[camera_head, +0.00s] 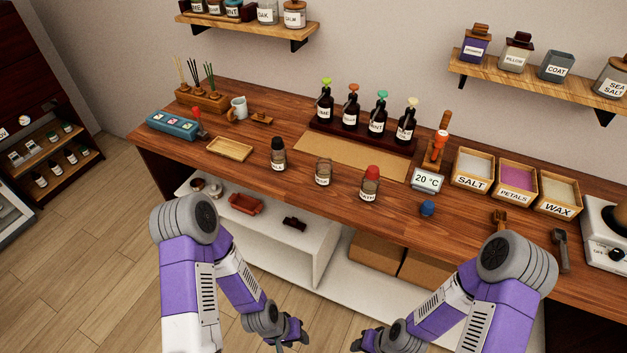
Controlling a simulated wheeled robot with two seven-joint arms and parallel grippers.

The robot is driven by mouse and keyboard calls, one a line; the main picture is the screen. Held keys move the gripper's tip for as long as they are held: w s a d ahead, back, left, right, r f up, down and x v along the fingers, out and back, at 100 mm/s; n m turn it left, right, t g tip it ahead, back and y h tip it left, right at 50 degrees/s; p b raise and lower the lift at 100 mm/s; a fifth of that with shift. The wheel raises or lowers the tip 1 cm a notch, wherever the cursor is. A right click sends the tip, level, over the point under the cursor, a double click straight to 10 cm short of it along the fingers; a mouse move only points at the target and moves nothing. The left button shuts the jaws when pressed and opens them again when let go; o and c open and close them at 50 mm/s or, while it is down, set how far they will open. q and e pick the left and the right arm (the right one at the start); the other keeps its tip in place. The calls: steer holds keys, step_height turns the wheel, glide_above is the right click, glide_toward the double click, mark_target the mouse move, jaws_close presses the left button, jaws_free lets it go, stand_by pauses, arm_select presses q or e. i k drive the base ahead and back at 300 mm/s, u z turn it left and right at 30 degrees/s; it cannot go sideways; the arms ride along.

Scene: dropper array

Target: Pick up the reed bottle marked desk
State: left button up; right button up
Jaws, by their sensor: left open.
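Three small labelled bottles stand in a row on the wooden counter: one with a dark cap (278,154), a clear one without a tall cap (323,172) and one with a red cap (370,186). Their labels are too small to read surely, so I cannot tell which, if any, is marked desk. My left gripper (295,336) is open and empty, low in front of the counter and well below the bottles. My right gripper (368,343) is low to its right, partly cut off by the lower edge; its jaws are unclear.
Four-colour-topped dark droppers (350,118) stand in a rack behind a tan mat (345,156). Reed sticks stand in a wooden holder (202,100) at the back left. Labelled trays (473,184) fill the right. The counter's front edge and an open shelf (270,232) lie before my arms.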

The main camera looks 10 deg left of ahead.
mark_target(324, 166)
steer(key=u, duration=0.7)
steer(key=i, duration=0.5)
